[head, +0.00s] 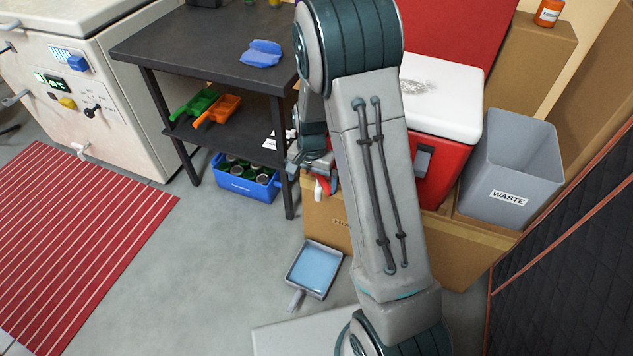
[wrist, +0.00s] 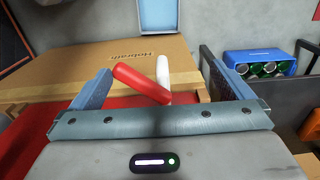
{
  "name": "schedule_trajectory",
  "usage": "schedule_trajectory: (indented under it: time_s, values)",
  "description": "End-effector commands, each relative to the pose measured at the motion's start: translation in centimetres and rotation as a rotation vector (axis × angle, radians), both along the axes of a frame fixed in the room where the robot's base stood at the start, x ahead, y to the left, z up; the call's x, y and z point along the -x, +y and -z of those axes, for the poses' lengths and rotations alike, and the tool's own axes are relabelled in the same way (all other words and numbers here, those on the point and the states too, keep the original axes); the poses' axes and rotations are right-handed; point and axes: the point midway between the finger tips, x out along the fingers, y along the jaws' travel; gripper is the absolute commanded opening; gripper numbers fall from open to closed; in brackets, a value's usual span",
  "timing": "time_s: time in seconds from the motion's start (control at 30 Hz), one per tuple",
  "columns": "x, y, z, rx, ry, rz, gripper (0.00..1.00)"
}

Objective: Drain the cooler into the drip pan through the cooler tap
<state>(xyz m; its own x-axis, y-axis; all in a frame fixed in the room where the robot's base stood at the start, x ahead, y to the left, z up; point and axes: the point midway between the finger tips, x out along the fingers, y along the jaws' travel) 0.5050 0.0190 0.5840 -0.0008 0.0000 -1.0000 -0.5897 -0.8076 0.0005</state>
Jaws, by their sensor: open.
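The red cooler (head: 433,178) with a white lid (head: 440,90) stands on a cardboard box, partly hidden behind my arm. Its tap shows a white spout (head: 318,190) and a red lever. In the wrist view the red lever (wrist: 142,84) lies slanted beside the white spout (wrist: 163,70). My gripper (wrist: 158,72) is open, with its fingers on either side of the lever and spout; no grip on either shows. In the head view my gripper (head: 312,170) is at the tap, partly hidden. The drip pan (head: 315,268), light blue inside, lies on the floor below; its edge shows in the wrist view (wrist: 158,16).
A cardboard box (head: 460,243) supports the cooler and the grey waste bin (head: 510,160). A dark table (head: 200,45) with a lower shelf stands left of my arm, and a blue crate (head: 245,180) of cans sits beneath. Open floor surrounds the pan's left side.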

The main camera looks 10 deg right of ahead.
Motion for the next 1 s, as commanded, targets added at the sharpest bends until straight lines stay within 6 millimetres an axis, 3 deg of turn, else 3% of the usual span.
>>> schedule_trajectory:
  time_s: [0.73, 1.0]
  values:
    - [0.0, 0.0, -6.7, 0.0, -0.001, -0.001, 1.0]
    - [0.0, 0.0, -7.0, 0.0, 0.0, 0.0, 1.0]
